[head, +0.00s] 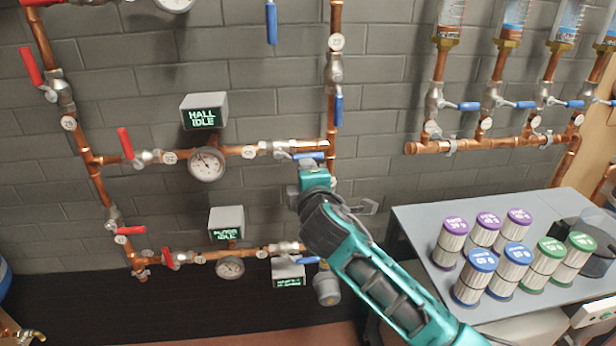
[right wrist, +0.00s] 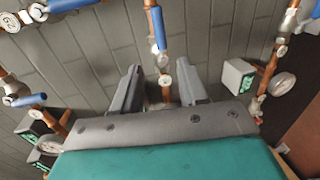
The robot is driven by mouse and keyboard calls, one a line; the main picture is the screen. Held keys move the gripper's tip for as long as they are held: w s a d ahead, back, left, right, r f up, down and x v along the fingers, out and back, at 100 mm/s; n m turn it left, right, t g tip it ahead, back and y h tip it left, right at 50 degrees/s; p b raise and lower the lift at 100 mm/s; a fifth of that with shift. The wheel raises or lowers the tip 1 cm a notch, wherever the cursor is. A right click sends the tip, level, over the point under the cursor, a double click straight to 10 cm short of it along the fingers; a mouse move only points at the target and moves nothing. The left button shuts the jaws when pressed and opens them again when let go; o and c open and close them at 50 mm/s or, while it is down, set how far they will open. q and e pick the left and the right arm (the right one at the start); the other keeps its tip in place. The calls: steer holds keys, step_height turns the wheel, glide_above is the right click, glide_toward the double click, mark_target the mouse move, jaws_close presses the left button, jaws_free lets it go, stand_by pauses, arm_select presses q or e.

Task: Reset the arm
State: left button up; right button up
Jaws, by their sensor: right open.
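My right arm, teal and dark grey, reaches in from the lower right in the head view. Its right gripper (head: 333,196) is in front of the vertical copper pipe, near the HALL branch. In the right wrist view the right gripper (right wrist: 155,85) has its two grey fingers apart with nothing held between them. A copper pipe with a round white tag (right wrist: 164,80) shows beyond the gap; I cannot tell whether the fingers touch it. My left gripper is not in view.
Copper pipes with red and blue valve handles, a HALL IDLE display (head: 203,117) and gauges (head: 207,164) line the grey brick wall. A grey table (head: 412,222) at the right holds several filter canisters with purple, blue and green caps. Glass columns (head: 513,22) hang upper right.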

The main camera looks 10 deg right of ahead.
steer(key=s+d+f+m+g+y, duration=0.1)
steer(key=s+d+f+m+g, duration=0.15)
steer(key=s+f+m, duration=0.6)
steer(key=s+d+f+m+g+y, duration=0.1)
steer(key=s+d+f+m+g, duration=0.2)
steer(key=s+f, duration=1)
steer(key=s+d+f+m, duration=0.4)
steer(key=s+d, duration=0.1)
steer(key=s, duration=0.3)
steer(key=shift+s+d+h, duration=0.3)
steer(key=shift+d, duration=0.1)
steer(key=shift+m+t, duration=0.25)
